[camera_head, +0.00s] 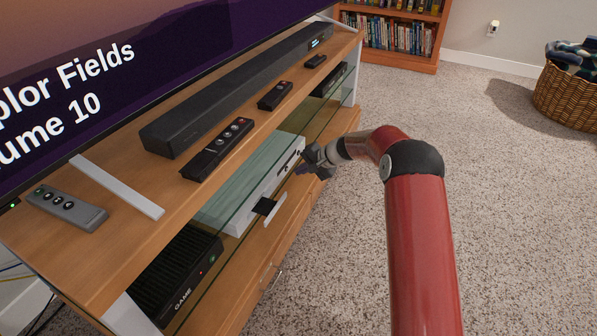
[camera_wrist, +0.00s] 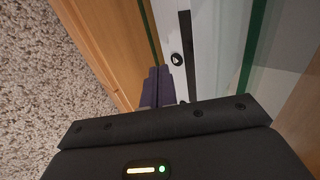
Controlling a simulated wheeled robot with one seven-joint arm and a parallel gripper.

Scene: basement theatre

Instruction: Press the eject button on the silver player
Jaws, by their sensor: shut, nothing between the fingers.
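The silver player (camera_head: 245,187) sits in the middle bay of the wooden media stand, with its light front facing the carpet side. In the wrist view its pale front (camera_wrist: 169,22) carries a dark strip and a round black button with a white mark (camera_wrist: 176,59); I cannot tell whether this is the eject button. My gripper (camera_head: 302,169) is at the right end of the player's front. In the wrist view its purple fingers (camera_wrist: 157,84) are together and empty, just below the round button. I cannot tell whether they touch the front.
A glass pane edge (camera_head: 320,125) runs along the stand near my gripper. A black game console (camera_head: 178,272) stands left of the player. Several remotes and a black soundbar (camera_head: 235,90) lie on top. The carpet (camera_head: 505,215) to the right is clear.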

